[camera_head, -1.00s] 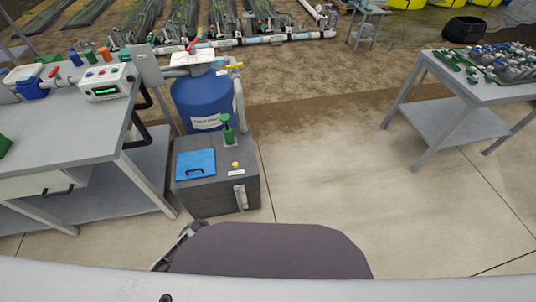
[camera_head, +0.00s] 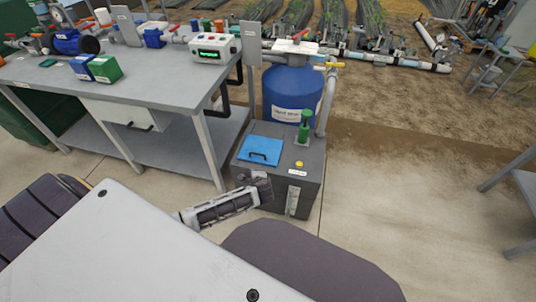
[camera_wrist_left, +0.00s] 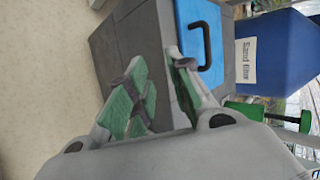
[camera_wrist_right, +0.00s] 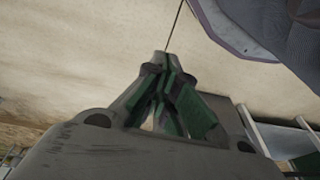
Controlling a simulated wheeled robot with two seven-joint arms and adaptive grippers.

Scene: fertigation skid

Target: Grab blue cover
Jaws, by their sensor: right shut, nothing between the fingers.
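The blue cover (camera_head: 260,151) is a flat square lid with a dark handle, lying on top of a dark grey box (camera_head: 300,170). In the left wrist view the blue cover (camera_wrist_left: 205,28) and its handle show upper right, beyond the fingers. My left gripper (camera_head: 258,186) is in front of the box in the head view, apart from the cover. In the left wrist view my left gripper (camera_wrist_left: 160,65) has its fingers spread with nothing between them. My right gripper (camera_wrist_right: 163,62) is shut and empty over bare floor in the right wrist view; the head view does not show it.
A blue sand filter tank (camera_head: 290,92) stands behind. A grey workbench (camera_head: 120,78) is on the left. Open floor lies right of the box.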

